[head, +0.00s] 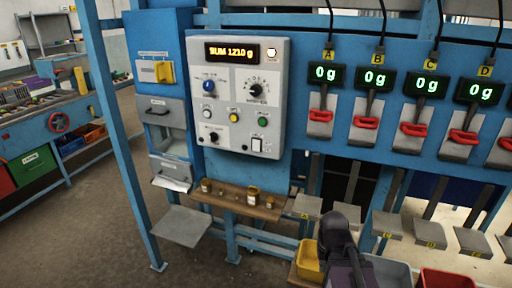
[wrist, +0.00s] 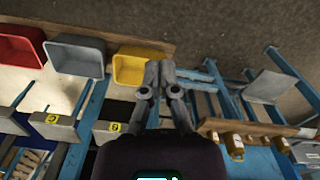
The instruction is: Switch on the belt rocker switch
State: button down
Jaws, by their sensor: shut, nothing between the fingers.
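A grey control panel (head: 240,95) hangs on the blue frame in the head view. A small pale rocker switch (head: 257,145) sits at its lower right, below a green button (head: 262,121). Its label is too small to read, and I cannot tell which way it is tipped. My gripper (wrist: 160,68) is shut and empty in the wrist view, its two fingertips together. In the head view my dark wrist shows low at the bottom right, below and apart from the panel. The wrist view does not show the panel.
A wooden shelf (head: 238,202) with small brass-coloured weights juts out under the panel. Yellow (wrist: 128,68), grey (wrist: 76,56) and red (wrist: 20,48) bins stand near my gripper. Several scale displays with red handles hang right of the panel. Small metal plates stick out below them.

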aim_at(252, 149)
jog(key=w+a+r+t+y+p, duration=0.1)
jog(key=w+a+r+t, duration=0.3)
jog(key=w+a, duration=0.5)
jog(key=w+a+r+m+t+y+p, duration=0.1)
jog(key=w+a+r+t+y, duration=0.3)
jog(key=w+a+r, duration=0.4)
jog(key=w+a+r+m+t+y+p, duration=0.1)
jog(key=w+a+r+t, duration=0.4)
jog(key=w+a, duration=0.5)
jog(key=shift+w+r+y+p, duration=0.65)
jog(key=shift+w+r+y, duration=0.2)
jog(key=shift+w, duration=0.95)
jog(key=shift+w, duration=0.2)
jog(key=w+d+f+b, duration=0.1)
jog(key=w+d, duration=0.1)
jog(key=w, duration=0.6)
jog(key=shift+d, duration=0.2)
jog(key=shift+w+d+f, duration=0.15)
jog(key=shift+w+d, duration=0.05)
jog(key=shift+w, duration=0.5)
jog(key=shift+s, duration=0.2)
dwell(0.4)
jog(key=shift+s+a, duration=0.2)
jog(key=shift+s, duration=0.35)
